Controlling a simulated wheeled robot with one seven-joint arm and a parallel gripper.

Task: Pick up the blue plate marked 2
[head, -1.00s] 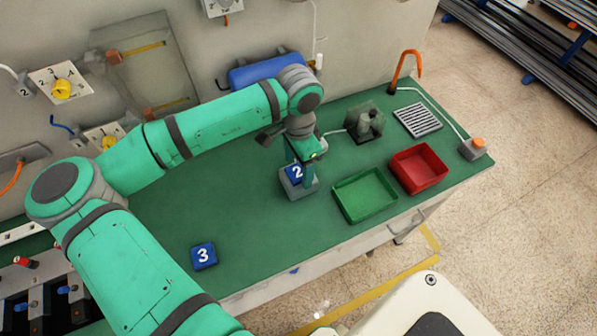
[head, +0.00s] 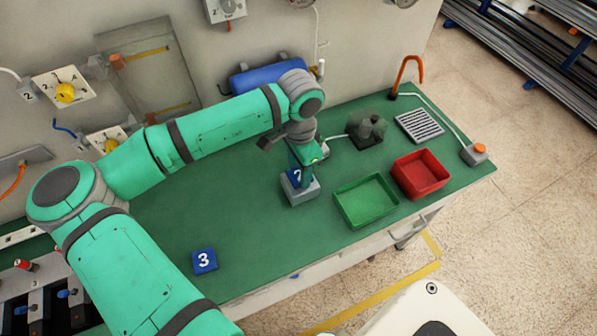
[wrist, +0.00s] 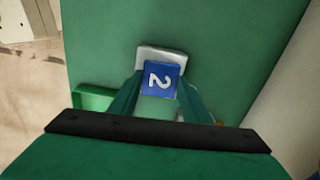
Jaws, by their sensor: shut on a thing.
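The blue plate (head: 295,179) with a white 2 is at a pale grey block (head: 301,197) on the green bench top. In the wrist view, the plate (wrist: 155,80) lies between the two green fingers, with the block's pale edge (wrist: 150,54) showing beyond it. My gripper (head: 304,184) points down at the block and is shut on the plate. One finger hides part of the 2 in the head view. I cannot tell whether the plate is clear of the block.
A blue plate marked 3 (head: 205,261) lies at the front left of the bench. A green tray (head: 367,222) and a red tray (head: 422,195) stand to the right. A dark fixture (head: 367,131) and a slotted grate (head: 419,125) are behind them.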

